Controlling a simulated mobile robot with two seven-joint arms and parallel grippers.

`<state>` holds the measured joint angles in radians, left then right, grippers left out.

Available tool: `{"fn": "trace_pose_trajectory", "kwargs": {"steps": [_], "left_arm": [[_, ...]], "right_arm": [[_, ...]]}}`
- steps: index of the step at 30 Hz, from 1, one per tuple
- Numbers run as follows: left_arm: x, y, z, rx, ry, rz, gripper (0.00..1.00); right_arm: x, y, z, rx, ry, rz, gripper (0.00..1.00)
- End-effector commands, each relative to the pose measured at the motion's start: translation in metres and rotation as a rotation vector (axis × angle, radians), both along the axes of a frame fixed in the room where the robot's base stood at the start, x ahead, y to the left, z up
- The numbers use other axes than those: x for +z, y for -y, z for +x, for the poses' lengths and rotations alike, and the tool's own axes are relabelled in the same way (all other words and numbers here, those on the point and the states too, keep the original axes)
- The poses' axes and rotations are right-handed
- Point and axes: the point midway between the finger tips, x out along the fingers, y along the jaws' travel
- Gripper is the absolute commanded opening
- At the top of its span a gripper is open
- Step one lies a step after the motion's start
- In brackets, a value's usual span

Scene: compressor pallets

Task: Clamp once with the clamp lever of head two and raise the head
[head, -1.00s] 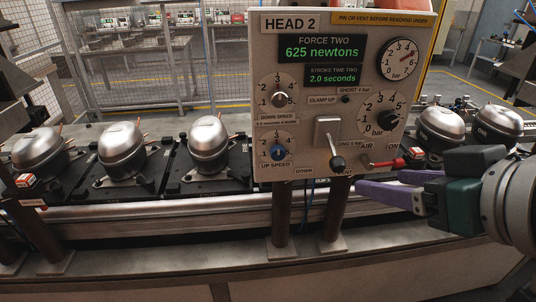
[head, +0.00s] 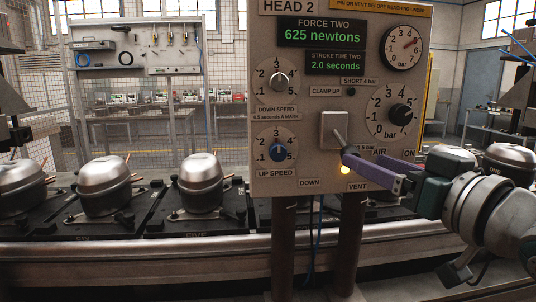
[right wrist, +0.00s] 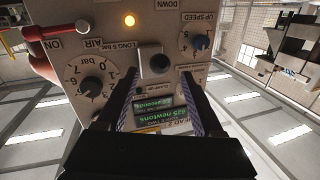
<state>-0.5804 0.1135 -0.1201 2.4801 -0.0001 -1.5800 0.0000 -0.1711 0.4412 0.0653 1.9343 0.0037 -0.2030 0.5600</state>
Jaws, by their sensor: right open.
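The head two panel (head: 290,105) stands in front of me, reading 625 newtons and 2.0 seconds. Its clamp lever (head: 338,135) sticks out of a pale plate, tilted down; its knob is hidden by a finger in the head view. The black knob of the lever (right wrist: 156,64) shows in the right wrist view. My right gripper (head: 350,160) is at the lever, open; in the right wrist view its fingers (right wrist: 158,78) lie either side of the knob, with gaps visible. An amber lamp (head: 345,170) below the lever is lit. My left gripper is not in view.
Compressors (head: 105,187) sit on black pallets along the conveyor (head: 150,246), left and right of the panel. Two posts (head: 285,245) carry the panel. A red-handled air valve (right wrist: 38,64) is beside the lever. Speed knobs (head: 279,152) are at the panel's left.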

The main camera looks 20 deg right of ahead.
Motion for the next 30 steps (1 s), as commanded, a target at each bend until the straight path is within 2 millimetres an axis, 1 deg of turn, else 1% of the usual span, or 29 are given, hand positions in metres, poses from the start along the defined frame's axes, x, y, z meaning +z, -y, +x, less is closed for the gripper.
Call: {"fn": "trace_pose_trajectory", "kwargs": {"steps": [1, 3, 9, 15, 22, 23, 30], "left_arm": [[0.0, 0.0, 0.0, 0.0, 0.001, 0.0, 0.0], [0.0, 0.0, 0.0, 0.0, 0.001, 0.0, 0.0], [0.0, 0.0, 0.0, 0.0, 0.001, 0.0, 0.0], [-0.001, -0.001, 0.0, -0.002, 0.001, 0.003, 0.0], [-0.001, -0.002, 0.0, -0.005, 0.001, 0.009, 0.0], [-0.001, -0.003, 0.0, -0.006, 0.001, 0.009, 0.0], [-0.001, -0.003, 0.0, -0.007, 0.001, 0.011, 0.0]], "right_arm": [[0.002, 0.0, 0.01, 0.0, 0.003, -0.001, 0.69], [0.001, 0.0, 0.022, -0.001, 0.002, 0.0, 0.69], [0.0, -0.001, 0.047, 0.0, 0.0, 0.001, 0.69], [0.0, -0.001, 0.057, 0.0, -0.002, 0.0, 0.69], [0.0, -0.001, 0.057, 0.0, -0.002, 0.0, 0.69], [0.0, -0.001, 0.057, 0.0, -0.002, 0.0, 0.67], [0.0, -0.001, 0.057, 0.0, -0.002, 0.0, 0.4]]}}
